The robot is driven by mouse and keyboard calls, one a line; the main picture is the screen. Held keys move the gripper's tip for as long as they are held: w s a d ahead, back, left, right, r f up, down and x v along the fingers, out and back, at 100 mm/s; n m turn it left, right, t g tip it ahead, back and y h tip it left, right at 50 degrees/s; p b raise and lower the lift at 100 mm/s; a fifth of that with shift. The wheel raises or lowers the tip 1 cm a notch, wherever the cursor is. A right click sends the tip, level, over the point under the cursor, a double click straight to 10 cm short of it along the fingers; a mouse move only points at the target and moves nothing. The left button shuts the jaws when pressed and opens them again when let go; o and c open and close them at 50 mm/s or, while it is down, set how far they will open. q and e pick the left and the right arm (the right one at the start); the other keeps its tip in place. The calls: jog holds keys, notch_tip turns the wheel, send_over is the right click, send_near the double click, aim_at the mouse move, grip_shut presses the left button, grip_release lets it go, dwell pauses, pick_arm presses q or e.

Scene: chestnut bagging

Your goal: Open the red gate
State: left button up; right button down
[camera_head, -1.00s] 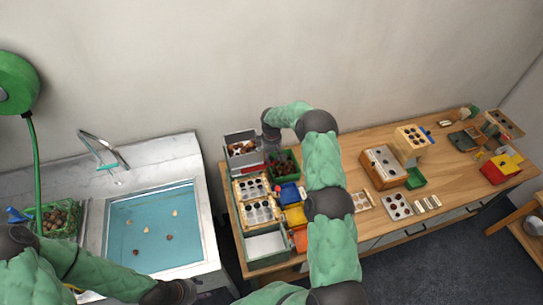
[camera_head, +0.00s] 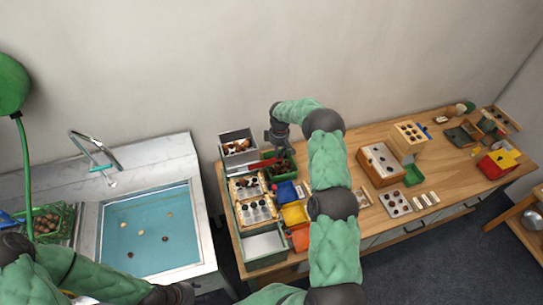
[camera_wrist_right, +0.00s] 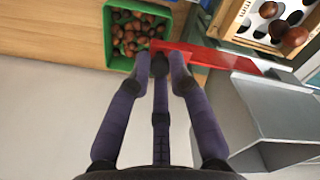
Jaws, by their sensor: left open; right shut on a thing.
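The red gate (camera_head: 263,164) is a thin red bar. In the head view it spans from the grey bin with chestnuts (camera_head: 238,146) toward the green bin (camera_head: 293,155). In the right wrist view the red gate (camera_wrist_right: 222,59) runs from the grey metal chute (camera_wrist_right: 275,108) to my fingertips. My right gripper (camera_wrist_right: 160,62) is shut on the gate's end, beside the green bin; it also shows in the head view (camera_head: 277,140). The fingers partly hide the gripped end.
Below the gate is a wooden tray with round holes (camera_head: 232,191). Blue (camera_head: 286,191), yellow (camera_head: 294,216) and orange bins stand to its right. A sink (camera_head: 148,230) is at the left. More trays and boxes stand farther right on the table.

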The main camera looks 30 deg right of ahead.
jog(key=shift+a, duration=0.1)
jog(key=c, duration=1.1)
grip_release()
jog(key=shift+c, duration=0.2)
notch_tip(320, 180, up, 12)
jog(key=shift+f, duration=0.1)
dwell(0.3)
